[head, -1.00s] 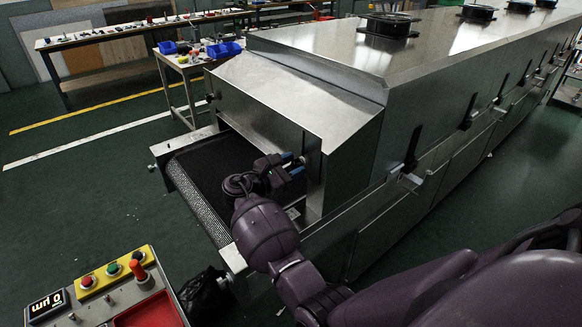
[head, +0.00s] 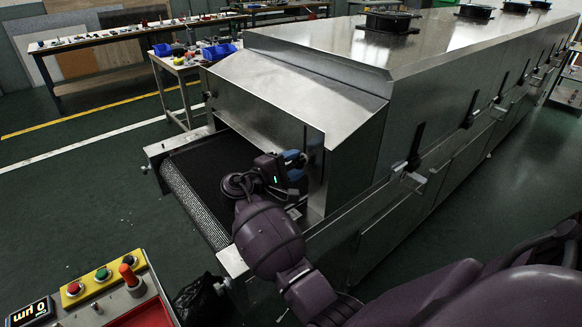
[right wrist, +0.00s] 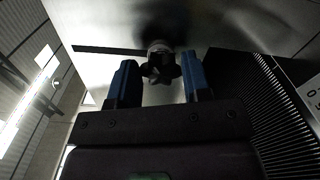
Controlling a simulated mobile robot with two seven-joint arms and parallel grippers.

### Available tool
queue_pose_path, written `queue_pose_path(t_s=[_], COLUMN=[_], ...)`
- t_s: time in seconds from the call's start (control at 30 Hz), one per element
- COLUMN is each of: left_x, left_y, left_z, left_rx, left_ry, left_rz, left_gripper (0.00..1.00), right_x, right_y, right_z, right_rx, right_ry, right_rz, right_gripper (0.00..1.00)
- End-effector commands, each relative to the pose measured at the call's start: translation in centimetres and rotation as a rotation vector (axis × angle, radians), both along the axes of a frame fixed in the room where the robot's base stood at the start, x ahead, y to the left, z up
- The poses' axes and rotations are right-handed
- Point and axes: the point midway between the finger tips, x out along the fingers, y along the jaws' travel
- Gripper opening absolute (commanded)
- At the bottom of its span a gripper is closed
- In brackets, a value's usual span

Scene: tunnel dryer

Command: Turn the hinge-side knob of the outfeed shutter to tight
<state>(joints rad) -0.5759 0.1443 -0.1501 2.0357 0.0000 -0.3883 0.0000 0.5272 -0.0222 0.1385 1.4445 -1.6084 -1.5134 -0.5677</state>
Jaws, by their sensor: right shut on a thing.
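My right gripper (head: 294,160) is at the right side of the steel hood's open end, above the dark belt. In the right wrist view, its two blue fingers (right wrist: 160,82) stand on either side of a dark lobed knob (right wrist: 161,68) and are shut on it. The knob sits in front of a pale metal plate (right wrist: 215,35), which looks like the outfeed shutter. A dark slot or bar runs left from the knob. In the head view the gripper hides the knob. How tight the knob is cannot be told. My left gripper is out of view.
The dark mesh belt (head: 190,165) runs out of the steel hood (head: 262,95). A control box (head: 140,290) with buttons stands at lower left, and a black bag (head: 198,298) is beside it. Benches (head: 130,35) stand at the back. The floor at left is clear.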

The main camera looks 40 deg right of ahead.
Motion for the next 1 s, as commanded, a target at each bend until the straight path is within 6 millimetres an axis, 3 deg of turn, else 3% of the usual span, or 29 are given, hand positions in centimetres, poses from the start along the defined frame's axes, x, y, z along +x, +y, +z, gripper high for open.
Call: queue_pose_path(t_s=[0.3,0.5,1.0], left_x=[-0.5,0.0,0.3], left_y=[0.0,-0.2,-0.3], left_z=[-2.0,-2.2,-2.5], left_rx=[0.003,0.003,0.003], left_ry=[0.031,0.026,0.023], left_rz=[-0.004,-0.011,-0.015], left_gripper=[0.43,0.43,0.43], right_x=[0.0,0.0,0.0], right_y=[-0.1,-0.1,-0.1], right_z=[-0.5,-0.5,-0.3], right_rx=[0.021,0.032,0.045], right_ry=[-0.285,-0.429,-0.591], right_rz=[-0.002,-0.002,-0.002], right_gripper=[0.21,0.21,0.21])
